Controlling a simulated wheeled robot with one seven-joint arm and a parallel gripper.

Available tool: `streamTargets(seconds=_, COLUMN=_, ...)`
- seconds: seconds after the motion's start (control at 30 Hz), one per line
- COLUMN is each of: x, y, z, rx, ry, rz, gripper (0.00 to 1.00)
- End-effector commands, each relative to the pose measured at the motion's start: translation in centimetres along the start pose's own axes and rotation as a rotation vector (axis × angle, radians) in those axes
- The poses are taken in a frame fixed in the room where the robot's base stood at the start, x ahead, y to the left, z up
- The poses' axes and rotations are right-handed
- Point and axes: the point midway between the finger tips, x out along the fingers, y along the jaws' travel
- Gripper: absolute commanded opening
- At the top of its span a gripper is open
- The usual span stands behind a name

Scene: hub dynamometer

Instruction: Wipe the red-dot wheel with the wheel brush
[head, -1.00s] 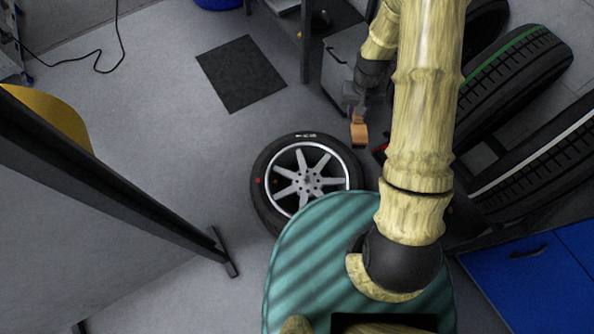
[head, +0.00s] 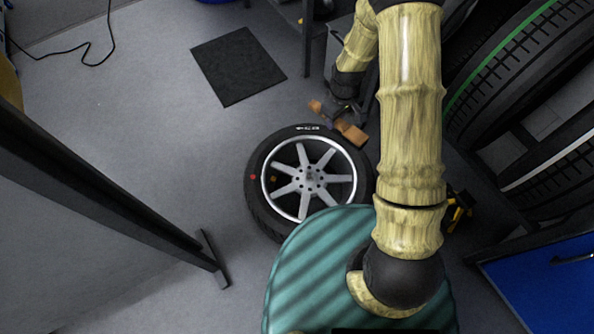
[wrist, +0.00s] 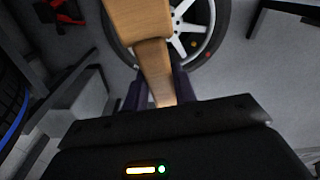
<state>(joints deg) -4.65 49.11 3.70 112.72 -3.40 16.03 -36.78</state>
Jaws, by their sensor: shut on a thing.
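The wheel with a red dot (head: 310,180) lies flat on the floor, a black tyre around a silver spoked rim. The red dot is on the left of its tyre in the head view. It also shows in the wrist view (wrist: 203,57), partly hidden behind the brush. My gripper (head: 333,114) is shut on the wooden wheel brush (head: 352,133), just beyond the wheel's upper right edge. In the wrist view the brush (wrist: 143,25) sticks out from between the fingers (wrist: 158,92) towards the wheel. I cannot tell whether it touches the tyre.
Large tyres (head: 525,80) stand on a rack at the right, beside a blue cabinet (head: 545,285). A black mat (head: 238,66) lies on the floor at the upper left. A dark-framed panel (head: 100,200) stands at the left. Floor left of the wheel is clear.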

Motion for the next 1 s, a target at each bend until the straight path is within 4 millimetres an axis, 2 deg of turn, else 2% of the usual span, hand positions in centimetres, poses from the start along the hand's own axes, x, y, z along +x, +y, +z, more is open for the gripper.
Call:
streamTargets(seconds=0.03, x=2.3, y=-0.2, z=-0.2, rx=-0.041, ry=0.003, rz=-0.002, gripper=0.09)
streamTargets(seconds=1.0, x=23.7, y=-4.5, z=-5.1, rx=-0.89, ry=0.052, rz=-0.07, gripper=0.09)
